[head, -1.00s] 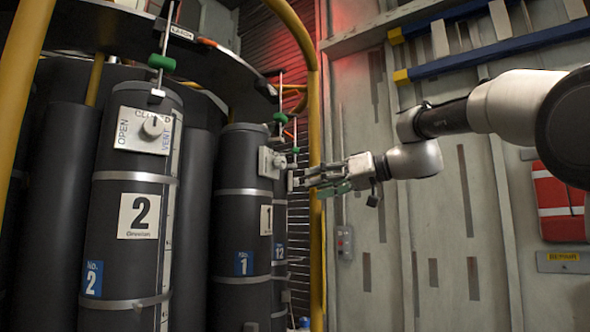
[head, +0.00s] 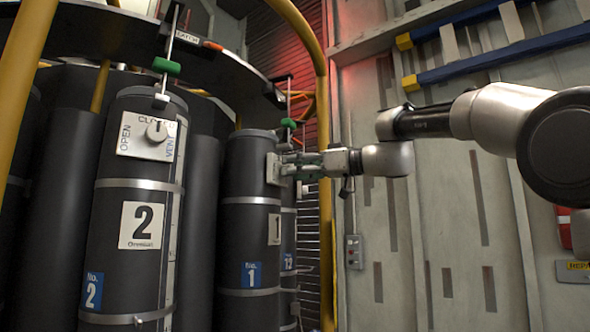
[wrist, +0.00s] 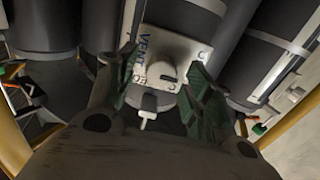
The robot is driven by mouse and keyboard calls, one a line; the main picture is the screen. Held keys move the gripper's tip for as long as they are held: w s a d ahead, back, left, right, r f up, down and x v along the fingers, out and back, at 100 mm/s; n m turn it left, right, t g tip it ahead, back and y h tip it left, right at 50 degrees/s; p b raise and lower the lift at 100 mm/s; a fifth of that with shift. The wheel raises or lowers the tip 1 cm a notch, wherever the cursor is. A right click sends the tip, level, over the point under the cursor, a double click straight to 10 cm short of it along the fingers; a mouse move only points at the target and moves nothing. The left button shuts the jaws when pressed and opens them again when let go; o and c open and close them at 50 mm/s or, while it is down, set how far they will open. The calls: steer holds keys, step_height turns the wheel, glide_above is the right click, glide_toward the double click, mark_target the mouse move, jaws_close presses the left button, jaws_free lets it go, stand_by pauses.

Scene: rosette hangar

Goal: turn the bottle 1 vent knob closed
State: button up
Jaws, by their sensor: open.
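Bottle 1 (head: 250,225) is a dark upright cylinder with a blue No. 1 label, right of bottle 2 (head: 125,270) in the head view. Its pale vent plate (head: 272,169) faces my arm. My gripper (head: 284,168) is at that plate, level with it. In the wrist view, the bottle 1 vent knob (wrist: 162,74) is a round pale knob on the plate marked VENT (wrist: 188,48). My gripper (wrist: 160,66) is open, with one green finger on each side of the knob. I cannot tell whether the fingers touch it. The knob is hidden in the head view.
Bottle 2 has its own vent knob (head: 156,131), with OPEN and VENT lettering around it. A yellow rail (head: 325,150) stands beside my gripper. A dark curved shelf (head: 230,70) runs above the bottles. A pale panelled wall (head: 400,240) is at the right.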

steer(key=shift+w+a, duration=0.1)
steer(key=shift+a, duration=0.2)
steer(key=c, duration=1)
